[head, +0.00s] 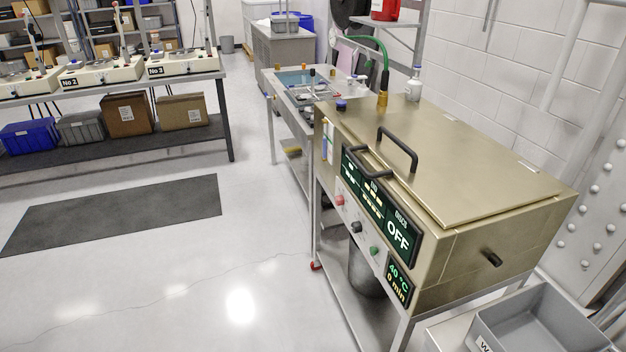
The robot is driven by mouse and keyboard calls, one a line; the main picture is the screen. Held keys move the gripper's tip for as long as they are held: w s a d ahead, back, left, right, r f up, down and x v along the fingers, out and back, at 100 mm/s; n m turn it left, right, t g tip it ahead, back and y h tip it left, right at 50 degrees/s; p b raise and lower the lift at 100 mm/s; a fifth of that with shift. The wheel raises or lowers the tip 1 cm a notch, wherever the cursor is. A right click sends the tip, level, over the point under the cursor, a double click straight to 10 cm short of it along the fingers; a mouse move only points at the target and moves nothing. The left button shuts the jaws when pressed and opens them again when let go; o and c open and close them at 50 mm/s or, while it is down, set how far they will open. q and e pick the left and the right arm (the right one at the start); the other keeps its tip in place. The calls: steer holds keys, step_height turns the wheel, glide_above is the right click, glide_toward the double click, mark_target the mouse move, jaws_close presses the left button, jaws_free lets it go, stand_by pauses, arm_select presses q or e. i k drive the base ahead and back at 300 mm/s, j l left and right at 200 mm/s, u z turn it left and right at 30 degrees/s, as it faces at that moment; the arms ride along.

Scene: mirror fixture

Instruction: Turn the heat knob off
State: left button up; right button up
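A beige-gold metal machine (450,170) with a closed lid stands on a metal frame at the right. Its front panel carries a red knob (340,200), a black knob (357,227) and a green knob (374,251) in a slanting row. I cannot read which one is the heat knob or how each is turned. A large display (398,236) above the knobs reads "OFF". A smaller display (398,283) reads "40 °C" and "0 min". Neither of my grippers shows in the head view.
A black lid handle (398,148) stands up from the lid. A grey bin (545,325) sits at the lower right. A steel bench (290,95) with small items is behind the machine. The floor to the left is open, with a dark mat (120,212).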

mark_target(339, 201)
steer(key=i+j+z, duration=1)
steer(key=k, duration=0.1)
